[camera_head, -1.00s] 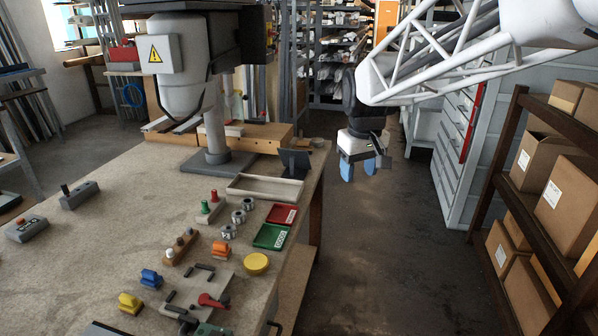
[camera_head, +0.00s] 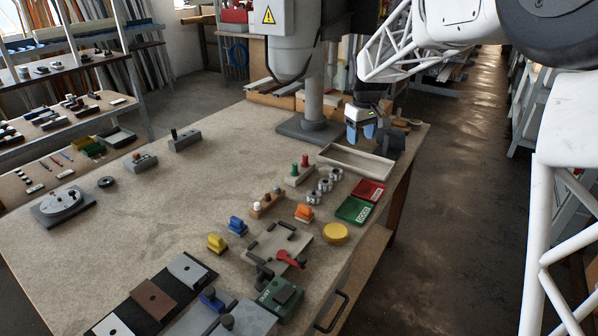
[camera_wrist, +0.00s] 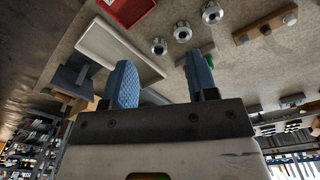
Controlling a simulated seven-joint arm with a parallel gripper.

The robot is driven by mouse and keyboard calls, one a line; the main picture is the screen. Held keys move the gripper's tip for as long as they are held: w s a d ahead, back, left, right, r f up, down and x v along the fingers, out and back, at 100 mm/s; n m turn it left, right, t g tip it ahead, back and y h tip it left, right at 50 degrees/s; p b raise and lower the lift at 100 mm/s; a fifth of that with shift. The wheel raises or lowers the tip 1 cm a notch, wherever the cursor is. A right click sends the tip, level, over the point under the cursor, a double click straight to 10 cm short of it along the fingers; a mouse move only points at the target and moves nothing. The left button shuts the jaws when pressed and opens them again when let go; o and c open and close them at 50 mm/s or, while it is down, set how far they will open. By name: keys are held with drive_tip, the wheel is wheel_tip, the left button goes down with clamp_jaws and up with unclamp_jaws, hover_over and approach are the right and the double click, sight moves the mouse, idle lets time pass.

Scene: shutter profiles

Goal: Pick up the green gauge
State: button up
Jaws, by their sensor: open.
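The green gauge (camera_head: 295,169) has a green grip and stands upright in a small grey block (camera_head: 299,179) on the table. A red-gripped gauge (camera_head: 305,160) stands beside it in the same block. My gripper (camera_head: 361,132) is open and empty, with blue fingers. It is over the far right part of the table, behind the white tray, right of and farther back than the green gauge and apart from it. In the wrist view the two fingers (camera_wrist: 163,84) are spread. There the right finger hides most of the gauge block, so I cannot make out the green gauge clearly.
A white tray (camera_head: 333,149) lies in front of my gripper, a dark stand (camera_head: 390,147) to its right. Several metal rings (camera_head: 325,185) are near the gauge block. Red (camera_head: 368,191) and green (camera_head: 354,211) trays lie to the right. The grey column (camera_head: 314,92) stands behind.

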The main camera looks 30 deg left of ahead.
drive_tip(key=w+a+f+n, duration=0.15)
drive_tip(key=a+f, duration=0.35)
drive_tip(key=a, duration=0.6)
drive_tip(key=n, duration=0.2)
approach(295, 172)
drive_tip(key=shift+w+a+f, duration=0.45)
drive_tip(key=shift+w+a, duration=0.15)
drive_tip(key=shift+w, duration=0.1)
drive_tip(key=shift+f, duration=1.25)
drive_tip(key=shift+f, duration=0.1)
drive_tip(key=shift+s+d+f, duration=0.1)
drive_tip(key=shift+d+f, duration=0.05)
drive_tip(key=shift+f, duration=2.4)
drive_tip(key=shift+c, duration=0.3)
